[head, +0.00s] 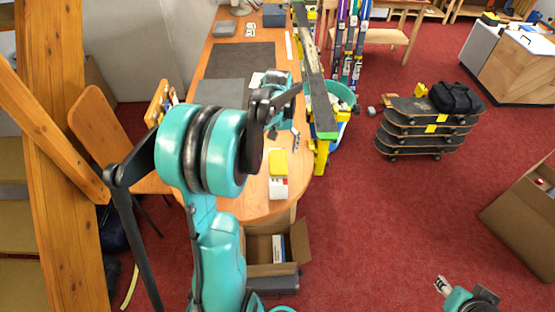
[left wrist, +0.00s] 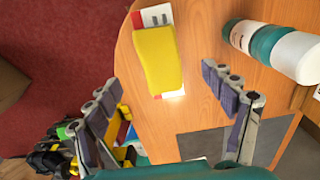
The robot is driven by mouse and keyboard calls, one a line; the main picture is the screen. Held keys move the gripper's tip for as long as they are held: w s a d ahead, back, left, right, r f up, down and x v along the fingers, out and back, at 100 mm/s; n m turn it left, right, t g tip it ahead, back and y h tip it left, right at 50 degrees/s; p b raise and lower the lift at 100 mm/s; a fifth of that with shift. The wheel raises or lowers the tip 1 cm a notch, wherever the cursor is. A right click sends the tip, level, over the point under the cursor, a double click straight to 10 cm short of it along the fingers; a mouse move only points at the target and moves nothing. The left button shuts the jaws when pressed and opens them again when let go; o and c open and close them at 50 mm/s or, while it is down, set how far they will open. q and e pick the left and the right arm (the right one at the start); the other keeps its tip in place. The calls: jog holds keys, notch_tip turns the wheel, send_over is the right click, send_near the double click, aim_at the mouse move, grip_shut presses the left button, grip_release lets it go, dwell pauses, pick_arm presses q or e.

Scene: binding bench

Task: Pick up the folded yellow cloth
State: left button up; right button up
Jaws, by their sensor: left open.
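The folded yellow cloth (head: 278,163) lies near the rounded front end of the wooden bench (head: 262,207). It rests partly over a white box or booklet with a red mark (head: 278,188). In the left wrist view the cloth (left wrist: 158,60) is seen from above, ahead of and between the spread fingers. My left gripper (left wrist: 168,110) is open and empty, apart from the cloth. In the head view, my left arm hides part of the bench and of that gripper. My right gripper (head: 442,286) is at the lower right, over the floor, small and partly cut off.
A ski (head: 318,85) lies along the bench's right edge in yellow clamps (head: 321,158). Grey mats (head: 240,61) cover the bench behind. An open cardboard box (head: 296,248) stands below the front end. Stacked skateboards (head: 420,135) stand to the right; red floor between is clear.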

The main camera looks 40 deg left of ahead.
aim_at(278, 161)
pick_arm(q)
jog(key=f, duration=0.5)
jog(key=w+f+b, duration=0.1)
jog(key=f, duration=0.1)
jog(key=shift+a+f, duration=0.25)
jog(key=shift+a, duration=0.15)
jog(key=c, duration=1.2)
